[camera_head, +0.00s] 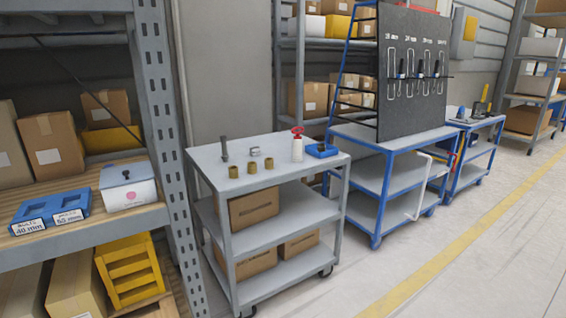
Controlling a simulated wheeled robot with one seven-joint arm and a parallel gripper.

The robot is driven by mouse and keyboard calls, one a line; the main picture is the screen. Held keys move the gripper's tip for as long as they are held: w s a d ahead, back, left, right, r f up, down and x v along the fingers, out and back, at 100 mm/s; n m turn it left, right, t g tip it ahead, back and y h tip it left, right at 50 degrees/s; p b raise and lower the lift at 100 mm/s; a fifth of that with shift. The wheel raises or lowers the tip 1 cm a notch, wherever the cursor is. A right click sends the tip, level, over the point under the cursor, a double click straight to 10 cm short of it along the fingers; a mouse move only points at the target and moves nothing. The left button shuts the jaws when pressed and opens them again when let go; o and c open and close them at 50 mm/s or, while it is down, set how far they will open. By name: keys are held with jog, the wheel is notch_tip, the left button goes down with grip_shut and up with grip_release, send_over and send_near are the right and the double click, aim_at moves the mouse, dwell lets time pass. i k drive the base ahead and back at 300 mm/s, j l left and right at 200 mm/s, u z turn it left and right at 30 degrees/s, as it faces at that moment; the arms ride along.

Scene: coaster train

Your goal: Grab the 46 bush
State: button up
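Three short brass-coloured cylinders that look like bushes stand in a slanting row on the top of the grey cart (290,178). They are the left bush (233,171), the middle bush (252,167) and the right bush (268,162). They look alike in size, and I can read no number on any of them, so I cannot tell which is the 46. My gripper is not in view.
Behind the bushes stand a dark grey upright tool (224,149), a small metal piece (254,152), a white bottle with red top (297,147) and a blue tray (321,150). A rack upright (160,120) stands left of the cart. Floor (450,270) at right is clear.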

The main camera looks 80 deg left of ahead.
aim_at(269, 162)
jog(key=i+u, duration=0.1)
jog(key=u, duration=0.35)
jog(key=i+j+u, duration=0.1)
jog(key=u, duration=0.8)
jog(key=i+u, duration=0.15)
jog(key=u, duration=0.3)
jog(key=i+u, duration=0.1)
jog(key=u, duration=0.35)
jog(key=i+l+u, duration=0.25)
jog(key=u, duration=0.2)
jog(key=i+l+u, duration=0.15)
jog(key=l+u, duration=0.3)
jog(key=i+l+u, duration=0.1)
jog(key=l+u, duration=1)
jog(key=l, duration=2.1)
jog(key=i+l+z, duration=0.15)
jog(key=l, duration=0.2)
jog(key=l+z, duration=0.15)
jog(key=l, duration=0.2)
jog(key=i+l+z, duration=0.15)
jog(key=l, duration=0.2)
jog(key=i+j, duration=0.35)
jog(key=j, duration=0.15)
